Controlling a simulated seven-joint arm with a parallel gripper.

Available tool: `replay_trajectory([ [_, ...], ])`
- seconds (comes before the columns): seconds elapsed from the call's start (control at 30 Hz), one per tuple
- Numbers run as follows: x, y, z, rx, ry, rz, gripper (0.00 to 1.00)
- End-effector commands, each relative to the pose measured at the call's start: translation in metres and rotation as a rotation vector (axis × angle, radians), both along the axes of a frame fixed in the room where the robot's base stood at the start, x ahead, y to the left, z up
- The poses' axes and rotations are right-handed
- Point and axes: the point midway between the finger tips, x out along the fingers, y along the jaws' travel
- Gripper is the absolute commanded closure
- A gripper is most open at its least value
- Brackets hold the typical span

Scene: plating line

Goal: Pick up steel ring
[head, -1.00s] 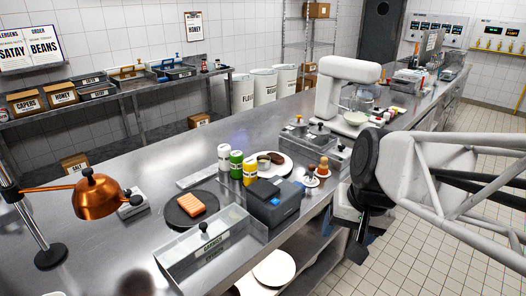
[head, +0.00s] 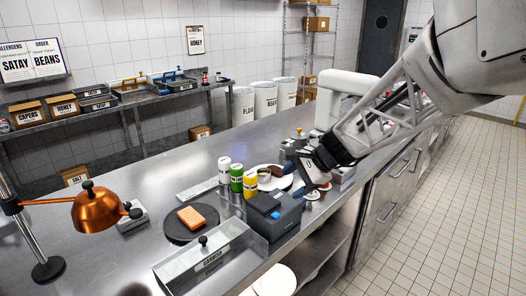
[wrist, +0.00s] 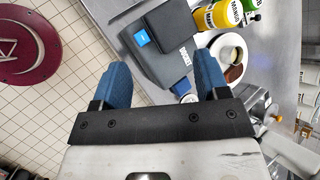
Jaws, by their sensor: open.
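My gripper (head: 293,181) is open and empty, with blue fingers; they also show in the wrist view (wrist: 161,72). In the head view it hangs over the counter edge side of a white plate (head: 287,181). In the wrist view the plate (wrist: 241,45) lies beyond the right finger, with a pale round, ring-like shape and a brown item on it. I cannot tell for sure whether the pale shape is the steel ring. My arm and gripper cover part of that area in the head view.
A dark boxy device (head: 273,213) stands close to my gripper; it fills the space ahead of the fingers in the wrist view (wrist: 160,48). White (head: 224,170), green (head: 236,178) and yellow (head: 250,185) containers stand beside it. A copper lamp (head: 97,209) is at left.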

Motion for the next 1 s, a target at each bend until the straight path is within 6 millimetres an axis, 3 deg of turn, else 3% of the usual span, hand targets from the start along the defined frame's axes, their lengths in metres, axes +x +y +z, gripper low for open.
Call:
replay_trajectory([
  [0.37,0.104,0.012,-0.037,0.243,0.157,-0.261,0.32],
  [0.7,0.193,0.014,-0.083,0.460,0.305,-0.497,0.32],
  [1.0,0.254,0.010,-0.124,0.620,0.414,-0.666,0.32],
])
